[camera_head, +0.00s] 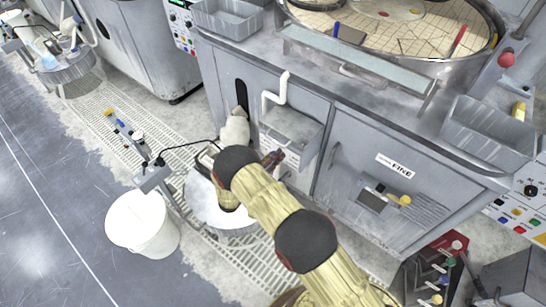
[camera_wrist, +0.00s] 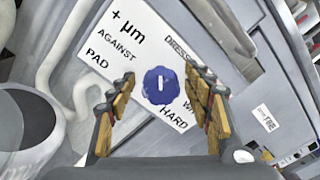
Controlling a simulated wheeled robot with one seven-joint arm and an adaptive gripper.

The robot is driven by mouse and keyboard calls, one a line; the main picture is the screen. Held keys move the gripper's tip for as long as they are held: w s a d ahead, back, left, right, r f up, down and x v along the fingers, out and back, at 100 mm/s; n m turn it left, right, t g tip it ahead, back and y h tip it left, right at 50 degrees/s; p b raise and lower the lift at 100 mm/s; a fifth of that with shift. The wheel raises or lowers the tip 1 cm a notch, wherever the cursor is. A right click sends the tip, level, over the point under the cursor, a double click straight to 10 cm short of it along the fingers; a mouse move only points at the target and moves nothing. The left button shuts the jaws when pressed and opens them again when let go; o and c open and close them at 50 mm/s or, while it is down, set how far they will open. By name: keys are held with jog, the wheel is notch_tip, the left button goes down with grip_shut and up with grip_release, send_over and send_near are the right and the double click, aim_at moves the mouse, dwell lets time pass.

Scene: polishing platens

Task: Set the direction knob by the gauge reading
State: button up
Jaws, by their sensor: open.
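The direction knob (camera_wrist: 160,85) is a blue scalloped disc with a short white mark that stands close to upright in the wrist view. It sits on a white label plate (camera_wrist: 128,28) reading "+ µm", "AGAINST PAD", "HARD" and partly hidden "DRESS" and "WITH" words. My gripper (camera_wrist: 160,76) is open, with one padded finger on each side of the knob in the picture. I cannot tell how far the fingertips are from the plate. In the head view my gripper (camera_head: 262,168) is low by the grey machine's front, and the knob is hidden. No gauge reading is legible.
The machine cabinet (camera_head: 350,150), marked "FINE", carries a large round platen (camera_head: 400,28). A white bent pipe (camera_head: 275,92) stands beside my gripper. A white bucket (camera_head: 143,222) and a round pale stand (camera_head: 205,205) are at lower left. Open floor (camera_head: 45,220) lies further left.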

jog(key=v, duration=1.2)
dwell(0.5)
